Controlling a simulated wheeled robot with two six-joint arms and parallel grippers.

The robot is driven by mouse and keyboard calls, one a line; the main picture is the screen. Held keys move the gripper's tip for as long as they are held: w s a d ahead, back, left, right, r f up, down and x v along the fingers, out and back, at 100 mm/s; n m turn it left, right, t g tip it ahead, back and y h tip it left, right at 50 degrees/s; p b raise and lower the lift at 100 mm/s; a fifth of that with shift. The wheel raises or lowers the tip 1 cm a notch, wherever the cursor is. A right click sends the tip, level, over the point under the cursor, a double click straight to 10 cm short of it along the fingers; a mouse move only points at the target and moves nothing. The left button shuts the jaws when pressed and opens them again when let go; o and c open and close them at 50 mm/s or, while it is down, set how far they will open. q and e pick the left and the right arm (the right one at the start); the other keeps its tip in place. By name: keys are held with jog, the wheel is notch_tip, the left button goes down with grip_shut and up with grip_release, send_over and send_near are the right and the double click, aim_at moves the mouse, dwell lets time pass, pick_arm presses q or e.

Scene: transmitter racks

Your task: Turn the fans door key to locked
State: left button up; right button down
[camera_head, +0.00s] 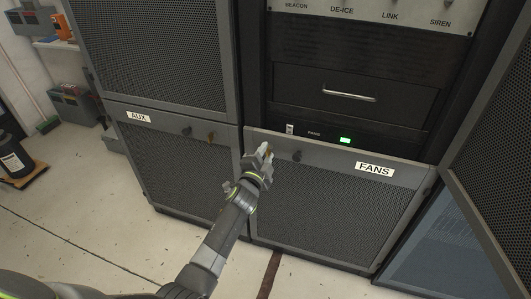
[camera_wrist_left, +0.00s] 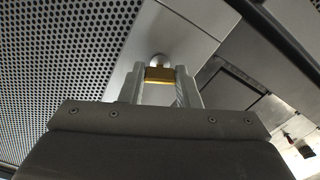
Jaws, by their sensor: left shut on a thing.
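The FANS door (camera_head: 330,205) is a grey perforated panel at the lower centre of the head view, with a white FANS label (camera_head: 374,169). My left gripper (camera_head: 266,150) is at its upper left corner. In the left wrist view, my left gripper (camera_wrist_left: 160,85) is shut on the brass-coloured key (camera_wrist_left: 159,74), which sits between the two fingers. A round silver lock (camera_wrist_left: 160,59) shows just behind the key, on the door's smooth frame. In the head view the fingers mostly hide the key. My right gripper is not in view.
A dark round knob (camera_head: 297,156) is just right of the gripper on the FANS door. An open perforated door (camera_head: 495,150) stands at the right. Floor at the left is partly clear.

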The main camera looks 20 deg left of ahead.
pick_arm(q)
jog(key=m, duration=0.4)
jog(key=shift+m, duration=0.4)
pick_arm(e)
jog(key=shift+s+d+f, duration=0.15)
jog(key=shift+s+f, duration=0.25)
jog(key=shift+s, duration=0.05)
pick_arm(q)
jog(key=shift+p, duration=0.3)
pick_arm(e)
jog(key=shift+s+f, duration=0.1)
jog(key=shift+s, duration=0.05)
pick_arm(q)
jog(key=o, duration=1)
jog(key=shift+s, duration=0.1)
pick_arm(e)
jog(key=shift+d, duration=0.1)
